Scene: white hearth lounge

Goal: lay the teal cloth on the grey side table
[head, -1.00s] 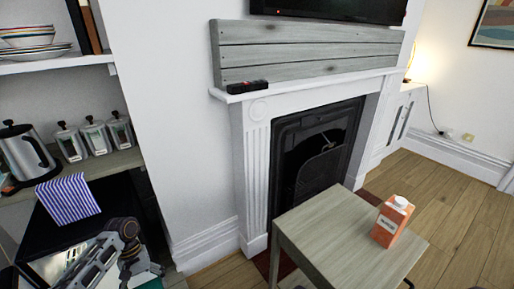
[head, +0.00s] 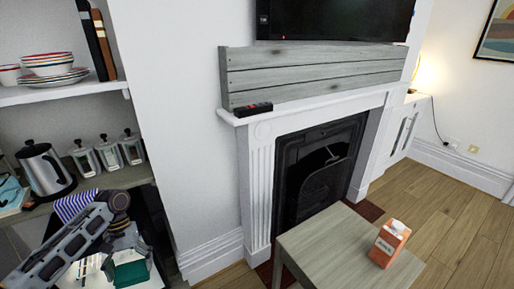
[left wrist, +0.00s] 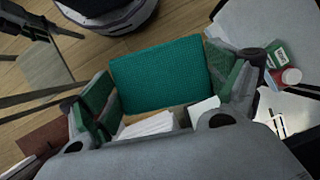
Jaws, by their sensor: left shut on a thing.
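The teal cloth (head: 131,273) hangs from my left gripper (head: 124,246) at the lower left of the head view. In the left wrist view the cloth (left wrist: 160,75) is a folded, textured rectangle between the two fingers of my left gripper (left wrist: 168,95), which is shut on it. The grey side table (head: 325,243) stands at the lower right of the head view, its front part cut off by the frame. The cloth is apart from it, well to its left. My right gripper is not in view.
An orange carton (head: 390,244) stands on the right part of the table top; the left part is clear. The white fireplace (head: 257,190) is behind the table. A counter with a kettle (head: 45,170), jars (head: 108,153) and a striped cloth (head: 75,204) is at left.

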